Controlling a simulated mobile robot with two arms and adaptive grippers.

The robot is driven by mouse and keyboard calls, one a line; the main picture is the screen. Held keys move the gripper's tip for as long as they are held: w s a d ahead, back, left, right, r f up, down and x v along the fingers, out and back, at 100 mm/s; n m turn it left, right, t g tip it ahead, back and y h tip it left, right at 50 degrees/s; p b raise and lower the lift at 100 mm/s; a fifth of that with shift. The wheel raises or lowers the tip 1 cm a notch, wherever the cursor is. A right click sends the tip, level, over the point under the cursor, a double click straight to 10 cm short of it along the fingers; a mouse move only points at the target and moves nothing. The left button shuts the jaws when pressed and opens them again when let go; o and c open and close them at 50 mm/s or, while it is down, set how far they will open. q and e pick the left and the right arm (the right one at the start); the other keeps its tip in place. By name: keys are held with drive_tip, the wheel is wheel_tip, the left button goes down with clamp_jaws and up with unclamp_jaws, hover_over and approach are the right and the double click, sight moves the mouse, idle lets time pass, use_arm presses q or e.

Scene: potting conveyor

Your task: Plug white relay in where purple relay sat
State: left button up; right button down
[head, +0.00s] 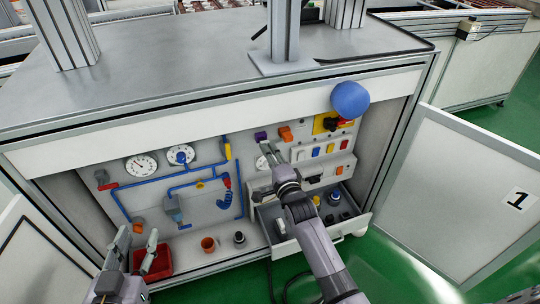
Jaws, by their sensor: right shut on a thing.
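The purple relay (260,136) shows at the fingertips of my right gripper (266,147), in front of the back panel of the open cabinet. The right gripper is shut on it; the fingers partly hide the panel behind. A white relay (301,155) stands at the left end of a row with blue (315,152), yellow (330,148) and red (343,145) ones, right of the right gripper. My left gripper (138,244) is open and empty at the lower left, in front of a red bin (157,265).
A drawer (312,238) stands open below. Gauges (141,165) and blue pipes fill the left panel. A blue ball (350,99) is at the cabinet's upper edge.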

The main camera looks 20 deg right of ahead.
use_arm(q)
drive_tip(key=shift+w+d+r+t, duration=0.15)
drive_tip(key=shift+r+t, duration=0.15)
drive_tip(key=shift+r, duration=0.2)
use_arm(e)
drive_tip(key=shift+w, duration=0.3)
drive_tip(key=shift+w+b, duration=0.35)
drive_tip(key=shift+w, duration=0.2)
drive_tip(key=c, duration=1.4)
unclamp_jaws()
use_arm(q)
drive_tip(key=shift+w+d+r+t, duration=0.1)
drive_tip(key=shift+r+t, duration=0.3)
drive_tip(key=shift+r, duration=0.25)
drive_tip(key=shift+w+d+r+t, duration=0.1)
drive_tip(key=shift+r+t, duration=0.3)
drive_tip(key=shift+r, duration=0.2)
use_arm(e)
drive_tip(key=s, duration=1.2)
drive_tip(key=shift+d, duration=0.2)
